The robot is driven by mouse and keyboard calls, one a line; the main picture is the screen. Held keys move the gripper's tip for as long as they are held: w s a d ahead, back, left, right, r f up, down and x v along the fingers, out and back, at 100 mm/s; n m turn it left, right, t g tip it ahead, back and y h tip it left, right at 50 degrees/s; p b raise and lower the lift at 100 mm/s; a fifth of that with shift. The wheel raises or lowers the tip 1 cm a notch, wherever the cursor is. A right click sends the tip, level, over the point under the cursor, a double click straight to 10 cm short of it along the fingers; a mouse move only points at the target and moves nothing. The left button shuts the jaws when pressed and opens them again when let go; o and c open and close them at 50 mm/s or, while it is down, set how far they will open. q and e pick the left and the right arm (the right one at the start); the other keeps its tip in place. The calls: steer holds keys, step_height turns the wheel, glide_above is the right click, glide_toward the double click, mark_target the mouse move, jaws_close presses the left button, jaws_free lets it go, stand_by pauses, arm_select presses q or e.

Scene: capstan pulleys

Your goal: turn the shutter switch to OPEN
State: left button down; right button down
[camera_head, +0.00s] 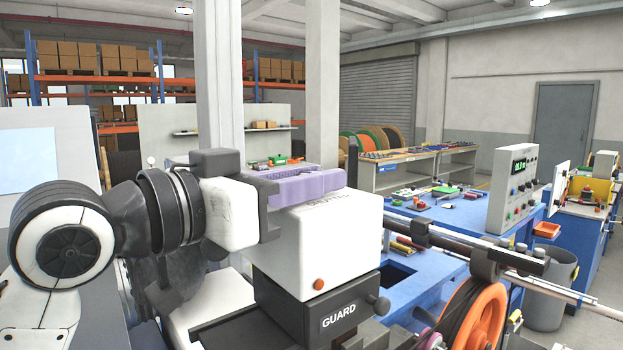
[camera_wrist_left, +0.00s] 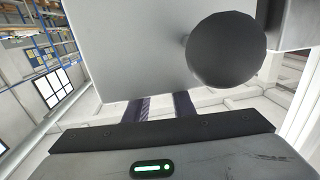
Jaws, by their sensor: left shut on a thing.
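My left gripper (camera_head: 318,182), with purple fingers, reaches in from the left over the top of a white box (camera_head: 330,245). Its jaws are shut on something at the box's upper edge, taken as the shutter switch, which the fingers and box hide. Partly covered lettering sits just below the fingers; I cannot read the switch's position. In the left wrist view, the purple fingers (camera_wrist_left: 163,106) pass behind a pale grey face (camera_wrist_left: 130,45) with a dark round knob (camera_wrist_left: 225,48). My right gripper is not in view.
A black block marked GUARD (camera_head: 338,320) sits under the white box, which has an orange button (camera_head: 319,285). An orange wheel (camera_head: 480,318) and a rod stand close on the right. A rolling shutter door (camera_head: 378,98) is down at the back.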

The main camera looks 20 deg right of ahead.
arm_select(q)
steer(key=m+g, duration=0.1)
steer(key=g, duration=0.1)
steer(key=m+g+h, duration=0.1)
steer(key=m+g, duration=0.1)
steer(key=g, duration=0.1)
steer(key=shift+w+a+r+h, duration=0.1)
steer(key=shift+w+h, duration=0.05)
steer(key=shift+h, duration=0.15)
steer(key=shift+m+g, duration=1.6)
steer(key=shift+g, duration=0.9)
steer(key=c, duration=1.5)
jaws_free()
steer(key=shift+a, duration=0.45)
steer(key=a, duration=0.3)
steer(key=a+b, duration=0.1)
steer(key=a, duration=0.2)
steer(key=w+a+b, duration=0.1)
steer(key=a, duration=0.2)
steer(key=shift+a, duration=0.1)
